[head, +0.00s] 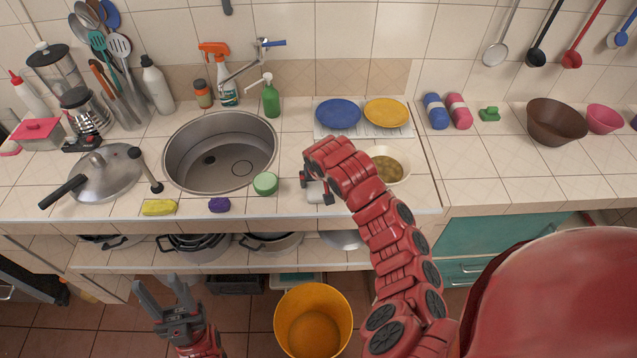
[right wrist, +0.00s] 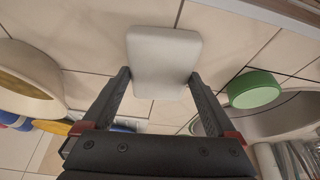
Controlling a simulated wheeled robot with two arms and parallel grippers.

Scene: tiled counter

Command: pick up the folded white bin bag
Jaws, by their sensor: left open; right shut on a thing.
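The folded white bin bag (right wrist: 165,62) is a pale, rounded block between the fingertips of my right gripper (right wrist: 160,77) in the right wrist view. The right gripper is shut on it. In the head view the bag (head: 316,193) shows partly below my right gripper (head: 319,188), near the counter's front edge; the wrist hides some of it. I cannot tell whether the bag touches the tiles. My left gripper (head: 157,286) is open and empty, low in front of the counter.
A green round sponge or lid (head: 265,184) and the sink (head: 219,151) are left of the right gripper. A bowl (head: 398,166) stands close on its right, with a rack of plates (head: 364,131) behind. A yellow bucket (head: 313,322) stands on the floor.

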